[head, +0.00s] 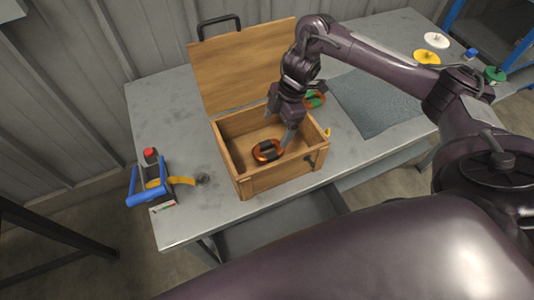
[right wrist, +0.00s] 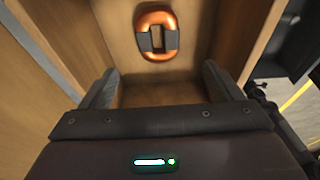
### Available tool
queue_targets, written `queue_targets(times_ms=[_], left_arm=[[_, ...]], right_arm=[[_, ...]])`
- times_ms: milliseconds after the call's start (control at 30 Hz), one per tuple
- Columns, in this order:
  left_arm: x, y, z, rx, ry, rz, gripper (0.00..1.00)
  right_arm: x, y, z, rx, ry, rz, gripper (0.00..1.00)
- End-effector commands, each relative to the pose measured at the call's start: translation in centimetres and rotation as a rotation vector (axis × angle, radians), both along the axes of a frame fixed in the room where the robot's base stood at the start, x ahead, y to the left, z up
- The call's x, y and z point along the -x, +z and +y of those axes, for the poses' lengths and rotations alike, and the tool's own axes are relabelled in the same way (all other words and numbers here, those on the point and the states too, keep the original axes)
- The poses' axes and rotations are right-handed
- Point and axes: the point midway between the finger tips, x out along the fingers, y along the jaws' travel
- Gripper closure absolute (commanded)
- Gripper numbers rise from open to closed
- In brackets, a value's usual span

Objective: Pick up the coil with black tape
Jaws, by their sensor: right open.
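The coil with black tape (head: 258,152) is an orange-copper ring lying on the floor of the open wooden box (head: 262,184). In the right wrist view the coil (right wrist: 142,37) shows as a rounded orange loop with dark tape on two sides, ahead of the fingers. My right gripper (head: 281,128) reaches down into the box from above, close to the coil. In the right wrist view its two fingers (right wrist: 160,80) are spread with nothing between them. Another coil with green tape (head: 315,99) lies on the table behind the box. My left gripper is not in view.
The box walls stand close around my right gripper, and its raised lid (head: 245,62) stands at the back. A blue tape dispenser (head: 148,186) is on the left of the table. A grey mat (head: 375,104) lies to the right. White and yellow discs (head: 436,40) sit farther right.

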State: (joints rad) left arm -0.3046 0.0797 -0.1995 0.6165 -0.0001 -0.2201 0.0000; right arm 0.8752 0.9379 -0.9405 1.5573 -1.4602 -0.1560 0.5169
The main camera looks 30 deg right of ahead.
Motion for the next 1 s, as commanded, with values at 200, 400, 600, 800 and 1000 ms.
queue_targets(times_ms=[200, 400, 600, 800, 1000], left_arm=[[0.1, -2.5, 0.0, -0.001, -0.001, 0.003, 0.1], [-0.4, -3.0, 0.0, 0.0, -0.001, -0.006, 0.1], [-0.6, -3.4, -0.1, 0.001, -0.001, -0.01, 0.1], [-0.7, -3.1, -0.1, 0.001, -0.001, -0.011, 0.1], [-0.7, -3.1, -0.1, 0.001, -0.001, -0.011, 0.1]], right_arm=[[0.0, -2.6, 0.1, 0.0, 0.0, 0.0, 0.15], [0.0, -4.5, 0.6, -0.002, 0.001, 0.002, 0.15], [0.0, -6.8, 1.4, -0.003, 0.0, 0.004, 0.15], [-0.1, -9.2, 2.0, -0.001, 0.0, 0.002, 0.15], [-0.2, -9.8, 2.2, 0.001, 0.001, -0.001, 0.15]])
